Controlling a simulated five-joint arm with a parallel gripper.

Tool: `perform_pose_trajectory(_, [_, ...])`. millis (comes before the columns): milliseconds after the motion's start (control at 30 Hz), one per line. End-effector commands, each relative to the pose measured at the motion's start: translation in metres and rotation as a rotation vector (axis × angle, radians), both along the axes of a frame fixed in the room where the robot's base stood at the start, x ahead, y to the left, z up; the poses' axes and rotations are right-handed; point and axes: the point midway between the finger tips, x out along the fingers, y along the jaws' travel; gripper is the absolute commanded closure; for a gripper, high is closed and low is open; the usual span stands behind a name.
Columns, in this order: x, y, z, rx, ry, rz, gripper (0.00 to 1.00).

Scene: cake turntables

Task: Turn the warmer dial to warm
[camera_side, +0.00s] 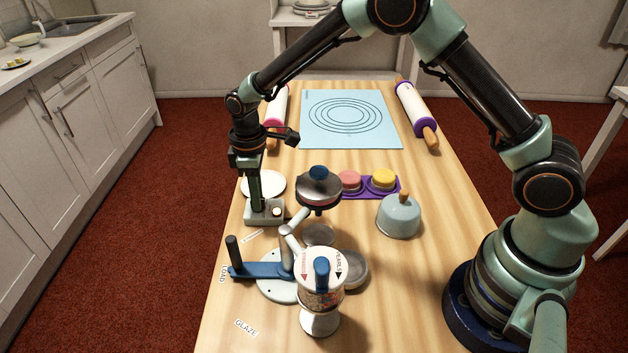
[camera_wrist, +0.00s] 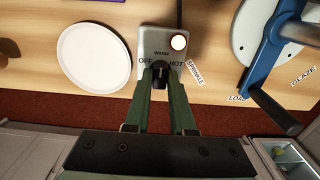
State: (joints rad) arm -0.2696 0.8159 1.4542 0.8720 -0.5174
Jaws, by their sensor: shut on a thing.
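The warmer's grey control box (camera_side: 265,216) stands on the left side of the table in the side view. In the wrist view the box (camera_wrist: 150,40) carries the labels OFF, WARM and HOT and a round, bright lamp (camera_wrist: 179,42). The black dial (camera_wrist: 160,70) sits below the WARM label, between OFF and HOT. My gripper (camera_wrist: 160,84) points down at the box with its two green fingers shut on the dial. The fingers hide part of the dial, and I cannot tell for certain where its pointer is. The gripper (camera_side: 257,205) also covers the dial in the side view.
A white round plate (camera_wrist: 93,57) lies beside the box. A blue-armed turntable (camera_side: 262,270) and a sprinkle jar (camera_side: 321,290) stand nearer the side camera. A grey domed lid (camera_side: 399,216), a purple tray (camera_side: 352,193) and a blue mat (camera_side: 315,138) lie further off.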

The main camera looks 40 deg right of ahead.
Motion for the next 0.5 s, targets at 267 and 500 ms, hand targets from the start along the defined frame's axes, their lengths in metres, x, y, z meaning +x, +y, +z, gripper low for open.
perform_pose_trajectory(267, [0.0010, 0.0006, 0.0022, 0.001, -0.004, -0.001, 0.47])
perform_pose_trajectory(500, [0.0004, 0.0003, 0.0010, 0.000, -0.001, -0.001, 0.47])
